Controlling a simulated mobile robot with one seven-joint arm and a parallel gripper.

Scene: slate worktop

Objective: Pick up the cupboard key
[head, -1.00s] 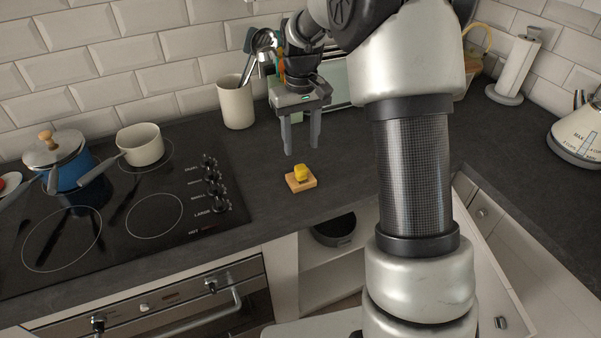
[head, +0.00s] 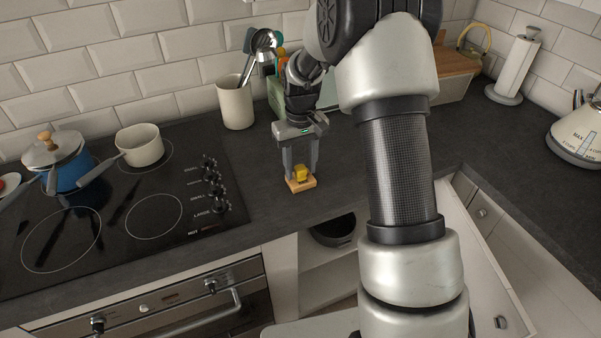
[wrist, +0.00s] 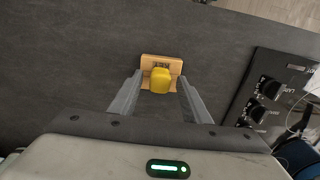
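The cupboard key appears as a small yellow piece (head: 301,174) on a small wooden block (head: 301,187) on the dark worktop. The wrist view shows the yellow piece (wrist: 160,80) and the wooden block (wrist: 147,63), which bears dark lettering too small to read. My gripper (head: 301,177) is open and points down, its fingers on either side of the yellow piece. In the wrist view my gripper (wrist: 160,88) has a gap between each finger and the yellow piece. The exact height of the fingertips over the block is hard to tell.
A black hob (head: 120,215) with knobs lies to the left, with a blue pot (head: 72,172) and a cream saucepan (head: 140,146). A cream utensil jar (head: 236,104) stands behind. The worktop around the block is clear; its front edge is near.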

